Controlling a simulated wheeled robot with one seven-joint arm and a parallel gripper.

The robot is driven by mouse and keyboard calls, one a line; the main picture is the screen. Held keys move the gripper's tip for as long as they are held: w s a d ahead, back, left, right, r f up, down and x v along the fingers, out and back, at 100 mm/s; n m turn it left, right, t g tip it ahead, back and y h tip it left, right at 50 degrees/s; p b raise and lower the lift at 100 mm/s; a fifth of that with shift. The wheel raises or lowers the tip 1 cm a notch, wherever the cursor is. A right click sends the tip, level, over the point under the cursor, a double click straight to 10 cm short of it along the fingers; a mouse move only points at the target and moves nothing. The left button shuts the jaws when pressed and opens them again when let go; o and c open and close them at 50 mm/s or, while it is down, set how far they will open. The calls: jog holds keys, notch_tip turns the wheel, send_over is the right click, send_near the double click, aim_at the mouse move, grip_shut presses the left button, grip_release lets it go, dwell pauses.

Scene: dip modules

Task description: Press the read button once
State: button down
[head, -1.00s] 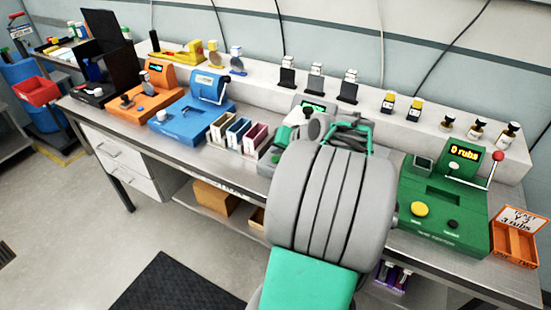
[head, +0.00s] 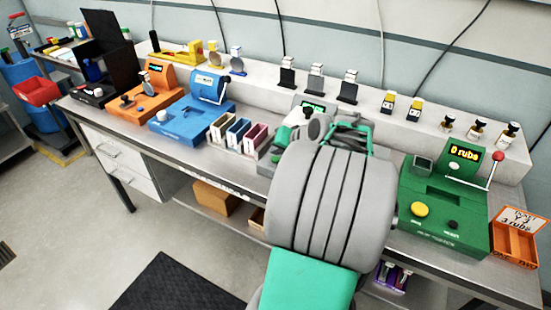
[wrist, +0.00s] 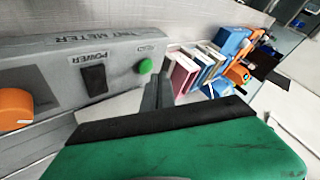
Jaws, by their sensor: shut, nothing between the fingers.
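The grey meter (wrist: 60,72) fills the left of the wrist view, its lettering upside down. On it are an orange knob (wrist: 15,108), a black power switch (wrist: 94,80) and a green button (wrist: 146,66) with a small label above it that looks like "READ". My gripper (wrist: 159,78) is shut and empty, its fingertips just to the right of and below the green button. I cannot tell whether they touch it. In the head view my arm hides most of the meter; its lit green display (head: 313,106) shows, but the button is hidden.
Beyond the fingers stand a rack of coloured modules (head: 238,133), a blue device (head: 190,118) and an orange device (head: 152,92). To the right of my arm is a green device (head: 440,205) with a "0 rubs" display and red-knobbed lever. Several modules stand on the back ledge.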

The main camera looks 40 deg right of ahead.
dwell(0.4)
jog(key=shift+f, duration=0.4)
jog(key=shift+f+b, duration=0.45)
jog(key=shift+b, duration=0.15)
dwell(0.5)
jog(key=shift+r+p, duration=0.65)
jog(key=shift+r, duration=0.15)
jog(key=shift+r, duration=0.1)
notch_tip(320, 180, up, 5)
jog(key=p, duration=0.4)
jog(key=shift+a, duration=0.1)
